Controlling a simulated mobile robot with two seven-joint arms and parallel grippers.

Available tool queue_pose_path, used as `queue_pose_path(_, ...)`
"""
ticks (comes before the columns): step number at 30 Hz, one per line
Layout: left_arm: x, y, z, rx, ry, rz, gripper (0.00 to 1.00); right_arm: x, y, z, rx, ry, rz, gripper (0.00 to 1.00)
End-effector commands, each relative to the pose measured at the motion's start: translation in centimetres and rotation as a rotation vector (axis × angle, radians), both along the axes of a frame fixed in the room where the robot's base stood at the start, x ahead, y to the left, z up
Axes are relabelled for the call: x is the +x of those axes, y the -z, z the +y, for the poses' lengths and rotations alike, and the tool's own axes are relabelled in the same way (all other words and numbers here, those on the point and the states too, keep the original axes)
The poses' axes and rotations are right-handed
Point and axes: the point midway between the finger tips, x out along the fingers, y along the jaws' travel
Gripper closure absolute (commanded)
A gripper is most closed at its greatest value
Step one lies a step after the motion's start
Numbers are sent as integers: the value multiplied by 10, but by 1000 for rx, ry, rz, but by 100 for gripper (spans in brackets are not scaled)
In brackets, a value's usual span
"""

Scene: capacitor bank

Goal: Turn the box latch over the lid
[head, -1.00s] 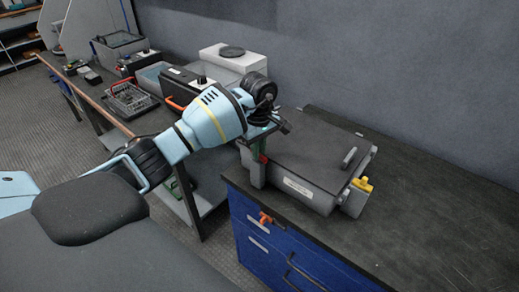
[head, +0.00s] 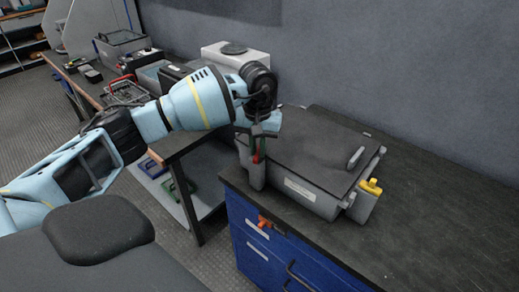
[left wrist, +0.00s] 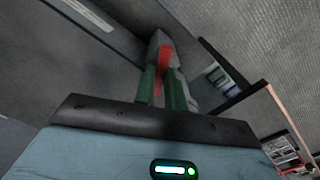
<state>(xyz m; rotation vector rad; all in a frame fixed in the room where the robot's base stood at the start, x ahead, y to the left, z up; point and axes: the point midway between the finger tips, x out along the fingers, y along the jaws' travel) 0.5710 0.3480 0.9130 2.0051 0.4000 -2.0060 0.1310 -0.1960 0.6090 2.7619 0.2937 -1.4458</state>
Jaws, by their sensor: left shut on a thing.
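The grey box (head: 325,203) stands on the dark bench top with its dark lid (head: 310,150) lying flat over it. At the box's near left corner is a red latch (head: 256,158) on a grey post (head: 257,177). The latch also shows in the left wrist view (left wrist: 164,62), upright between the green fingers. My left gripper (head: 260,146) points down at this corner and is shut on the red latch. The fingers hide part of the latch, and whether it overlaps the lid cannot be told. My right gripper is in neither view.
A yellow-topped grey piece (head: 368,190) stands at the box's right end. A lid handle (head: 355,157) sticks up nearby. Blue drawers (head: 265,240) with an orange piece (head: 265,221) are below. The bench top right of the box is clear. A lower table with bins stands at left.

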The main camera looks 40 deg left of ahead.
Motion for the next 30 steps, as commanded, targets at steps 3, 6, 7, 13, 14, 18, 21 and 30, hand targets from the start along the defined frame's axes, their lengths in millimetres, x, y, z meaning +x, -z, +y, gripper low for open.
queue_pose_path(3,0,2,0,0,108,1,100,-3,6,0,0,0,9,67)
queue_pose_path(6,0,2,0,1,193,2,100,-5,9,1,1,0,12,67)
queue_pose_path(7,0,2,1,1,216,2,100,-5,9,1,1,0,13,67)
queue_pose_path(13,0,1,0,0,351,1,100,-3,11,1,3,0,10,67)
queue_pose_path(14,0,1,0,0,366,1,100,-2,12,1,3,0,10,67)
queue_pose_path(18,0,1,0,0,427,1,100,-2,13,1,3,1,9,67)
queue_pose_path(21,0,1,0,0,457,1,100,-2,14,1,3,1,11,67)
queue_pose_path(30,0,0,0,0,489,1,100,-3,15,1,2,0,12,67)
